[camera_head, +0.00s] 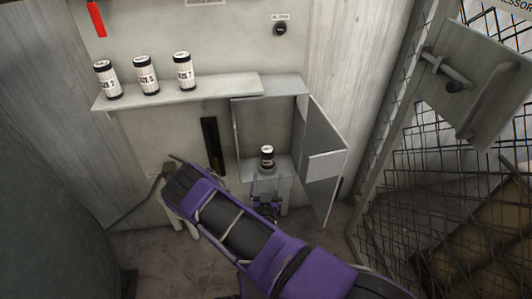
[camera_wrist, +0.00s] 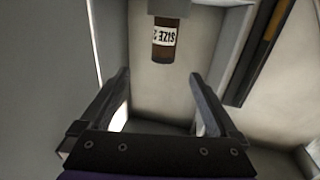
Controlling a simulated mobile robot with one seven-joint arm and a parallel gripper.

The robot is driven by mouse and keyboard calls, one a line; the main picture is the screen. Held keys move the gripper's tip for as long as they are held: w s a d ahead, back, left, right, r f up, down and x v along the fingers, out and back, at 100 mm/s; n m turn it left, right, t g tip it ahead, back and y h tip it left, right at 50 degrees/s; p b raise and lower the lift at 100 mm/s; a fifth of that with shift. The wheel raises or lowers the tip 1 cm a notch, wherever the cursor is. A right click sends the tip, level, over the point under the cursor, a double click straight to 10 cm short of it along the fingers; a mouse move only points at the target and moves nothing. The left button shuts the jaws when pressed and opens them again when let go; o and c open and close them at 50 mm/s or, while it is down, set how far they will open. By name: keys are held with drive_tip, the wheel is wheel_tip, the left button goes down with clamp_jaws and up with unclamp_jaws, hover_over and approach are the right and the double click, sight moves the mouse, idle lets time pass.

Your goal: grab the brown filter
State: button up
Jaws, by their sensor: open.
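The cabinet door (camera_head: 325,160) is swung open to the right of my gripper. A shelf (camera_head: 190,92) above left holds several things, white canisters with dark tops (camera_head: 146,76). A dark slot (camera_head: 213,145) is in the wall left of the cabinet. A mesh fence (camera_head: 440,180) stands right.

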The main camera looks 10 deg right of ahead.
sight(269, 157)
drive_tip(key=b+x, duration=0.1)
drive_tip(key=x, duration=1)
drive_tip(key=shift+w, duration=0.25)
drive_tip(key=shift+a+r+b+x, duration=0.1)
drive_tip(key=shift+a+b+x, duration=0.05)
drive_tip(key=shift+x, duration=1.2)
drive_tip(key=shift+a+r+b+x, duration=0.1)
drive_tip(key=shift+a+b+x, duration=0.05)
drive_tip(key=shift+x, duration=1.25)
drive_tip(key=shift+c, duration=0.3)
clamp_jaws()
